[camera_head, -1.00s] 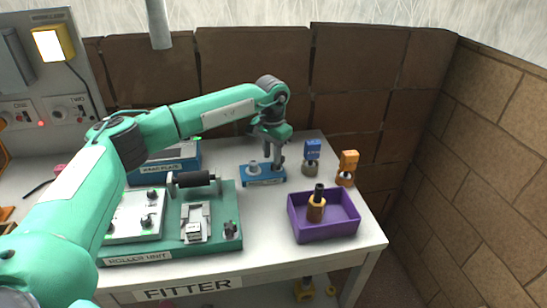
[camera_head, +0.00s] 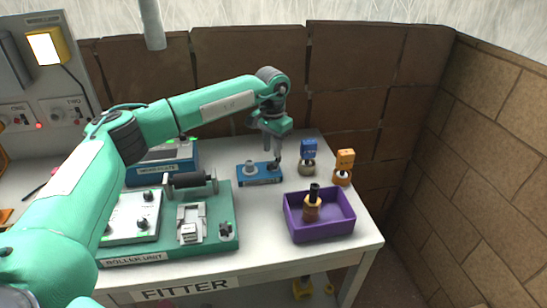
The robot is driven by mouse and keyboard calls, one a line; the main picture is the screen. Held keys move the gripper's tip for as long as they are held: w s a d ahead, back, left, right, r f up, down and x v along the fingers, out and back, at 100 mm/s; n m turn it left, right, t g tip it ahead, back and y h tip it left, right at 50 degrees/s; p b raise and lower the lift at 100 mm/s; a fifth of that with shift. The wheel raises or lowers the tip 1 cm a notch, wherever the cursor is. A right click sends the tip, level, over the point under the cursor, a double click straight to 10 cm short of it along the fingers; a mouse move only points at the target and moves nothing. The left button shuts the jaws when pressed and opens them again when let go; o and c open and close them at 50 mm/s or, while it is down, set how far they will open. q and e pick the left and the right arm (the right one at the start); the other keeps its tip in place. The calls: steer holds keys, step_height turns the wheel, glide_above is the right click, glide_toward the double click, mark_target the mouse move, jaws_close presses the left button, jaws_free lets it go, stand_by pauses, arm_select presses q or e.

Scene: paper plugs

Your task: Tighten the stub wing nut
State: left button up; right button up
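A small blue block (camera_head: 259,174) sits on the bench, with a grey round fitting (camera_head: 249,169) on its left part. My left gripper (camera_head: 273,158) points down over the block's right end. A small dark piece shows under its fingers, but I cannot tell whether this is the stub wing nut. I also cannot tell whether the fingers touch or grip it. A dark knob-like part (camera_head: 226,231) stands at the right front corner of the green roller unit (camera_head: 150,252). My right gripper is not in view.
A purple tray (camera_head: 321,233) holds an upright orange and black piece (camera_head: 312,205). A blue-topped piece (camera_head: 308,152) and an orange-topped piece (camera_head: 344,162) stand behind it. A labelled blue box (camera_head: 172,158) is at back left. The brick wall lies close behind.

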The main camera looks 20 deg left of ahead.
arm_select(q)
steer(key=shift+f, duration=0.1)
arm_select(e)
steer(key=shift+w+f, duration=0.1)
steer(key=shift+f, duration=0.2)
arm_select(q)
steer(key=shift+w+d, duration=0.2)
steer(key=shift+d, duration=0.05)
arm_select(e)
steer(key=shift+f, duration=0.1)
